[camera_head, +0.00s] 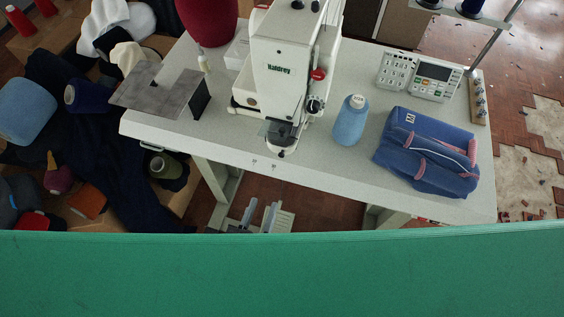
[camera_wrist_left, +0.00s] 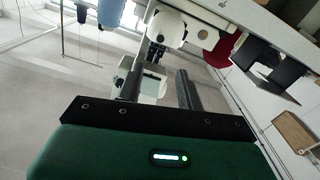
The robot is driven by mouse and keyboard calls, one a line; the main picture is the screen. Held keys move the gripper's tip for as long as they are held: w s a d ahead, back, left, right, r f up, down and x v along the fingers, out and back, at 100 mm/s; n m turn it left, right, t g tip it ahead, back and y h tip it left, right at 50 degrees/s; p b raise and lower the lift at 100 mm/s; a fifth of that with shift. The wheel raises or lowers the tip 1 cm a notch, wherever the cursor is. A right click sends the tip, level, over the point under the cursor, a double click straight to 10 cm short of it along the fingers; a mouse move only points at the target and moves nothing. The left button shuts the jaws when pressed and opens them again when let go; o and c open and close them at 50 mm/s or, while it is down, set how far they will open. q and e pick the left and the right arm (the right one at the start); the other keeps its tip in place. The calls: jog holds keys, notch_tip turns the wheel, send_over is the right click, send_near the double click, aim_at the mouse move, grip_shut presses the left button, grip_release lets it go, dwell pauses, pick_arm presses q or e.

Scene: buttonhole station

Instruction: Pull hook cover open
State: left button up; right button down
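The white buttonhole machine (camera_head: 285,62) stands on the table, marked "Haldrey". Its presser foot and small bed front (camera_head: 281,139) are near the front edge. I cannot make out a separate hook cover or whether it is open. In the left wrist view the machine head (camera_wrist_left: 168,24) is at the top, with a pale boxy part (camera_wrist_left: 152,86) below it. My left gripper (camera_wrist_left: 158,85) shows there as two fingers apart around that part, without clear contact. Neither gripper shows in the head view. My right gripper is not in view.
The table (camera_head: 330,165) also bears a blue thread cone (camera_head: 351,121), a blue pouch (camera_head: 428,152), a control panel (camera_head: 419,77), and a grey plate (camera_head: 155,88) at left. Pedals (camera_head: 262,216) stand underneath. Cloth and cones crowd the left side.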

aim_at(281, 157)
pick_arm(q)
jog(key=p+x, duration=0.2)
jog(key=x, duration=1)
jog(key=shift+p, duration=0.3)
jog(key=shift+x, duration=0.75)
jog(key=shift+f, duration=0.15)
grip_shut()
